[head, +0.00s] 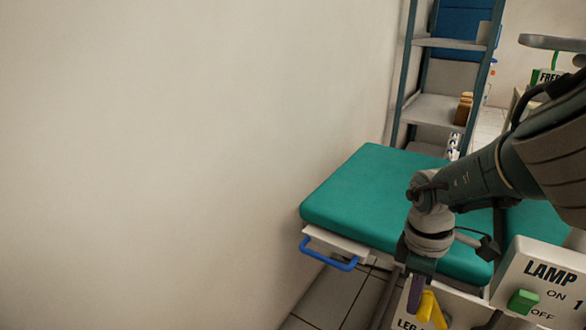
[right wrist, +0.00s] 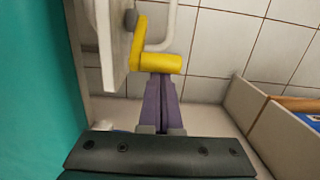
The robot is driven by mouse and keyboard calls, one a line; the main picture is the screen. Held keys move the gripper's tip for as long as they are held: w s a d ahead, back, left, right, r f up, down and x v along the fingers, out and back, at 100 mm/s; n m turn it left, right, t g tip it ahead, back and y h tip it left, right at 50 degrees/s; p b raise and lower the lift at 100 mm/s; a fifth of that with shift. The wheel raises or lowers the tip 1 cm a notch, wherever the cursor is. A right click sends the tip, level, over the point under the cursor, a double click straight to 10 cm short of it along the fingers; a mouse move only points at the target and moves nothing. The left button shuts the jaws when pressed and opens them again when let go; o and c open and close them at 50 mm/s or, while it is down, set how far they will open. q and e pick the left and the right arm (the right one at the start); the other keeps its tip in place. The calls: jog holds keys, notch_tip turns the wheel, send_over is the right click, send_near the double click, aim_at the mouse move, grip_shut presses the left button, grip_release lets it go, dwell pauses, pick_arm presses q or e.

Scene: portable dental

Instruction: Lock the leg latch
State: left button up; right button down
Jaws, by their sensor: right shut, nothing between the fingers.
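The yellow leg latch (head: 433,310) sticks out from a white panel marked "LEG" (head: 408,323), whose lettering is partly hidden. It hangs below the front edge of the teal padded couch (head: 365,195). My right gripper (head: 414,296) points down beside the latch, its purple fingers shut and empty. In the right wrist view the closed fingers (right wrist: 160,100) end right at the yellow latch's cylindrical grip (right wrist: 160,63); I cannot tell whether they touch it. The latch's arm runs up from the grip to a grey pivot on the white panel. My left gripper is not in view.
A white "LAMP" box (head: 545,282) with a green switch (head: 522,301) stands right of the gripper. A blue handle (head: 330,254) juts from the couch's left end. A wall fills the left; a metal shelf (head: 435,108) stands behind. Tiled floor (right wrist: 215,50) lies beyond the latch.

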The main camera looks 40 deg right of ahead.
notch_tip(320, 180, up, 10)
jog(key=p, duration=0.8)
jog(key=shift+w+f, duration=0.2)
jog(key=shift+w, duration=0.2)
jog(key=shift+a, duration=0.1)
